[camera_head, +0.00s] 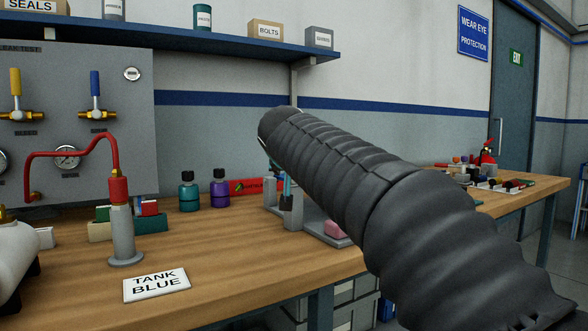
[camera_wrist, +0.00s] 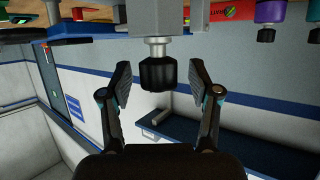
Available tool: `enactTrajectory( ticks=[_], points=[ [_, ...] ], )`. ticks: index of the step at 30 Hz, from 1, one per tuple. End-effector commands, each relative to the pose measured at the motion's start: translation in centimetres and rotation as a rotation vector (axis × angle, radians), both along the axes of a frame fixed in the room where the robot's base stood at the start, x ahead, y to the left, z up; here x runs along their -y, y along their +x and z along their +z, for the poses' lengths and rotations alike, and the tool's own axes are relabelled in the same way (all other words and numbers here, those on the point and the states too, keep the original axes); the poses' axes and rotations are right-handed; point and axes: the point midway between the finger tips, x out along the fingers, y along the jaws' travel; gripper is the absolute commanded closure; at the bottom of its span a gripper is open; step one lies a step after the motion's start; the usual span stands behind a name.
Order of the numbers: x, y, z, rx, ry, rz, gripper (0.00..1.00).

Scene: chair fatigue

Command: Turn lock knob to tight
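The lock knob, a dark ribbed cylinder (camera_wrist: 157,74), shows in the wrist view on a short pale metal stem under a grey block (camera_wrist: 165,18). My gripper (camera_wrist: 157,84) is open, with one finger on each side of the knob. A visible gap separates each finger from the knob. The wrist picture is upside down. In the head view my black-sleeved arm covers most of the gripper and the knob. A grey fixture base (camera_head: 316,226) shows beside the arm on the bench. No tight marking on the knob is legible.
The wooden bench (camera_head: 230,275) bears a TANK BLUE card (camera_head: 156,285), a grey stand with a red hose (camera_head: 122,235), a teal bottle (camera_head: 189,195) and a purple bottle (camera_head: 219,192). A pink block (camera_head: 335,230) lies by the fixture. A blue shelf (camera_head: 190,38) hangs above.

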Motion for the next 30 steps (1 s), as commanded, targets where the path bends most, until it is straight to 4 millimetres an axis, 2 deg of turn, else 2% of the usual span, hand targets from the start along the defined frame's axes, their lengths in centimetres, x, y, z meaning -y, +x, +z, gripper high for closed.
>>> enactTrajectory(
  ticks=[6, 10, 24, 30],
  points=[
    [0.0, -0.1, 0.1, 0.001, 0.000, 0.000, 0.38],
    [0.0, -1.1, 0.6, 0.002, 0.000, 0.001, 0.38],
    [-0.1, -9.0, 3.8, 0.001, -0.001, 0.001, 0.38],
    [-0.1, -10.7, 4.4, 0.000, 0.000, 0.001, 0.38]
  ],
)
